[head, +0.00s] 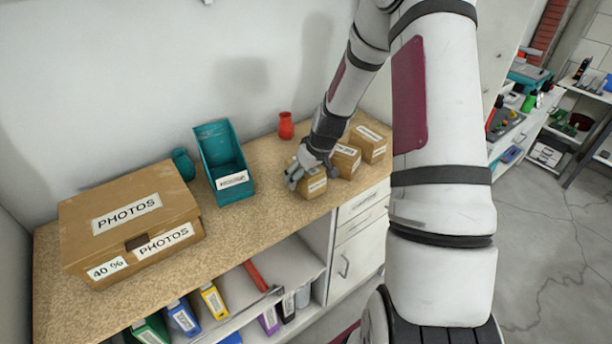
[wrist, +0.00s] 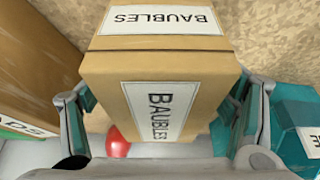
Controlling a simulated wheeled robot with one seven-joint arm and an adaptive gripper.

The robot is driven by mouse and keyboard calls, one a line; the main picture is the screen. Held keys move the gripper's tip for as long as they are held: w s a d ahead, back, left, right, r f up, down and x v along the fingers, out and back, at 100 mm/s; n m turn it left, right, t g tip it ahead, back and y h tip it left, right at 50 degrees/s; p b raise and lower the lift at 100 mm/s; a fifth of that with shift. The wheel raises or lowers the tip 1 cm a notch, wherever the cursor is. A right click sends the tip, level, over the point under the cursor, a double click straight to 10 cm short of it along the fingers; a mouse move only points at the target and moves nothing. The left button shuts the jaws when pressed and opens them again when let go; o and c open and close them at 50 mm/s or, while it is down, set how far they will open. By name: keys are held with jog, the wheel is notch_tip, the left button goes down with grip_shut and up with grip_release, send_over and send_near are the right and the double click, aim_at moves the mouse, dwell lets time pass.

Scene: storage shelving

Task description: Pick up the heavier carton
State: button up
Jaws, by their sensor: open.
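Three small brown cartons stand in a row on the right part of the worktop: a near-left one (head: 315,188), a middle one (head: 345,163) and a far-right one (head: 369,144). My gripper (head: 306,174) is at the near-left carton. In the wrist view, my open gripper (wrist: 165,100) has one finger on each side of a carton labelled BAUBLES (wrist: 112,72). Whether the fingers touch it I cannot tell. Part of a neighbouring carton (wrist: 38,60) shows at the left. The weights cannot be seen.
A teal bin (head: 211,140) stands left of my gripper and shows at the right in the wrist view (wrist: 290,112). A red vase (head: 286,126) stands behind. A large PHOTOS box (head: 85,215) fills the worktop's left part. Bare worktop (head: 250,228) lies in front.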

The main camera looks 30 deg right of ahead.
jog(key=c, duration=1.8)
jog(key=shift+c, duration=0.2)
jog(key=shift+r, duration=0.15)
